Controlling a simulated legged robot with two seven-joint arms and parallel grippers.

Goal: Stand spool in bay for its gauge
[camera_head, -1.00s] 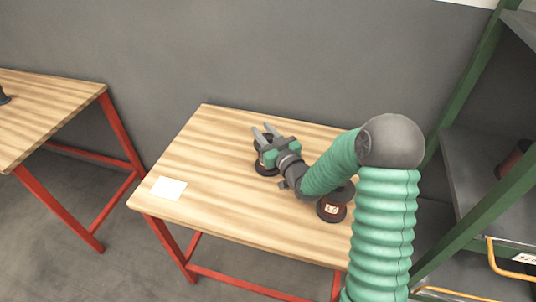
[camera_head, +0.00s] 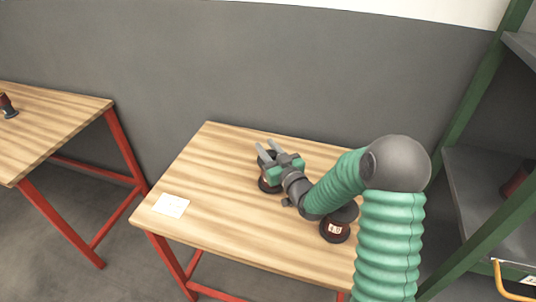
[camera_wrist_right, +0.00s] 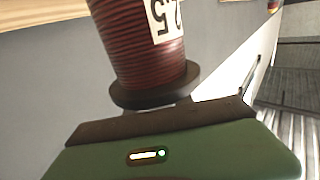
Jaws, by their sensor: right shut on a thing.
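A dark red-brown wound spool with black flanges (camera_head: 266,184) is at my right gripper (camera_head: 268,151) over the middle of the near table. The arm partly covers it. In the right wrist view the spool (camera_wrist_right: 140,50) fills the upper middle, with a white label that appears to end in "5", seen turned. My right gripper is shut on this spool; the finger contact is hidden. I cannot tell whether the spool still touches the table. A dark shelf rack with green posts (camera_head: 468,110) stands at the right. My left gripper is not in view.
A second labelled spool (camera_head: 335,229) stands on the near table (camera_head: 215,215), beside my right forearm. A white card (camera_head: 171,205) lies at the table's left front. Another spool (camera_head: 7,106) stands on the left table. Part of a reddish spool (camera_head: 516,182) shows on the rack.

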